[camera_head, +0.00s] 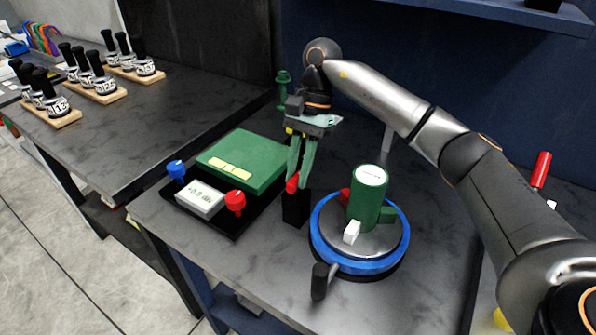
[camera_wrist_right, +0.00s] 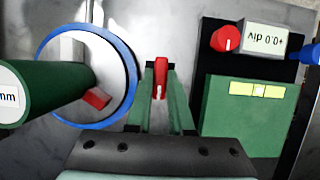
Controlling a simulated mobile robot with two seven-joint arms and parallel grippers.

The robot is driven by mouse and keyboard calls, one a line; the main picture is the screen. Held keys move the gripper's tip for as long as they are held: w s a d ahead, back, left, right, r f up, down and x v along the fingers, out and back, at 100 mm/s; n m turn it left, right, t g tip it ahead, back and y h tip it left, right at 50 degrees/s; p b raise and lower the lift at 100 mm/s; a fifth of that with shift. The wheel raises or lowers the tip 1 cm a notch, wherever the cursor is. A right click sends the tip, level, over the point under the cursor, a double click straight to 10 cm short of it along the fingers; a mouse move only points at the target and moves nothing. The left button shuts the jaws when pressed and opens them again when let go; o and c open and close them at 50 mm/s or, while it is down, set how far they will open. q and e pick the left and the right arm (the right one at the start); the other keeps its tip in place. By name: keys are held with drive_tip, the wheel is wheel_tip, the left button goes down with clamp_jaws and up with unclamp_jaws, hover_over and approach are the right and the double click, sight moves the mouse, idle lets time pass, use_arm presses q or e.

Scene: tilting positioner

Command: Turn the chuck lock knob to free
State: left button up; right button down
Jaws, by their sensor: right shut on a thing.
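The chuck lock knob, a small red handle (camera_head: 292,184), sits on top of a black block (camera_head: 296,208) left of the chuck. My right gripper (camera_head: 294,178) reaches down from above and is shut on the red knob. In the right wrist view the knob (camera_wrist_right: 160,80) lies between the two green fingers (camera_wrist_right: 160,70). The chuck is a grey disc with a blue ring (camera_head: 318,240) and bears a green cylinder (camera_head: 368,200) with a white label, with red, white and green jaws around it. My left gripper is not in view.
A black base (camera_head: 232,228) left of the knob carries a green box (camera_head: 240,160), a white readout (camera_head: 199,199), a red knob (camera_head: 235,202) and a blue knob (camera_head: 176,170). A black-handled lever (camera_head: 319,281) sticks out at the chuck's front. Labelled black-topped pieces stand on another table.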

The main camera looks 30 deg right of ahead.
idle(0.3)
drive_tip(key=c, duration=0.8)
unclamp_jaws()
drive_tip(key=v, duration=0.5)
drive_tip(key=shift+r, duration=0.15)
drive_tip(key=p+v, duration=0.2)
drive_tip(key=v, duration=0.5)
drive_tip(key=shift+r, duration=0.2)
drive_tip(key=shift+f, duration=0.1)
